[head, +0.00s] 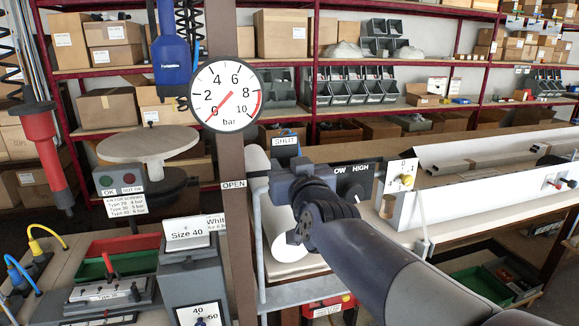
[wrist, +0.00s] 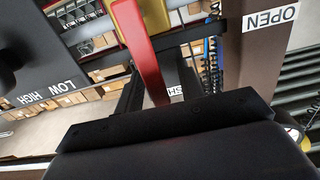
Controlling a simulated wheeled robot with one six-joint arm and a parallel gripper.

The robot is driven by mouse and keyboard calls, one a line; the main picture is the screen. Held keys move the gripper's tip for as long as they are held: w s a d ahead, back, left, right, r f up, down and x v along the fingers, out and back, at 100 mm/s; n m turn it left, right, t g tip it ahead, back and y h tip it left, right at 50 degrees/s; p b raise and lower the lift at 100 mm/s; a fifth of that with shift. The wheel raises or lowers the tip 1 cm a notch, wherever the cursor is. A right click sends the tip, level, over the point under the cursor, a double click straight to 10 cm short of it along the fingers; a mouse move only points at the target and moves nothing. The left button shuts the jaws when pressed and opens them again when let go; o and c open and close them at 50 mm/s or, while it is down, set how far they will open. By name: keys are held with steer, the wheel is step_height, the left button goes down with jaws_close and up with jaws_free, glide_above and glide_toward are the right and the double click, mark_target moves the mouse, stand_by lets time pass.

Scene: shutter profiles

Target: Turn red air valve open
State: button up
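The red valve lever (wrist: 142,55) shows in the wrist view, running from a yellow part (wrist: 155,15) down towards my gripper's palm. My gripper (wrist: 158,85) has its two dark fingers close together, one on each side of the lever, which fills the gap between them. In the head view my gripper (head: 290,180) is in front of the panel below the SHUT label (head: 286,141) and hides the lever. The OPEN label (head: 233,185) is on the brown post, left of my gripper. The pressure gauge (head: 226,97) has its red needle near 0.
A dark panel with a LOW HIGH knob (head: 354,192) stands close right of my gripper. The brown post (head: 229,245) rises on the left. A grey box (head: 192,275) with a Size 40 sign is at lower left. Shelves with cartons are behind.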

jaws_close()
steer(key=shift+w+d+f+b, duration=0.15)
steer(key=shift+f+b, duration=0.2)
steer(key=shift+b, duration=1.35)
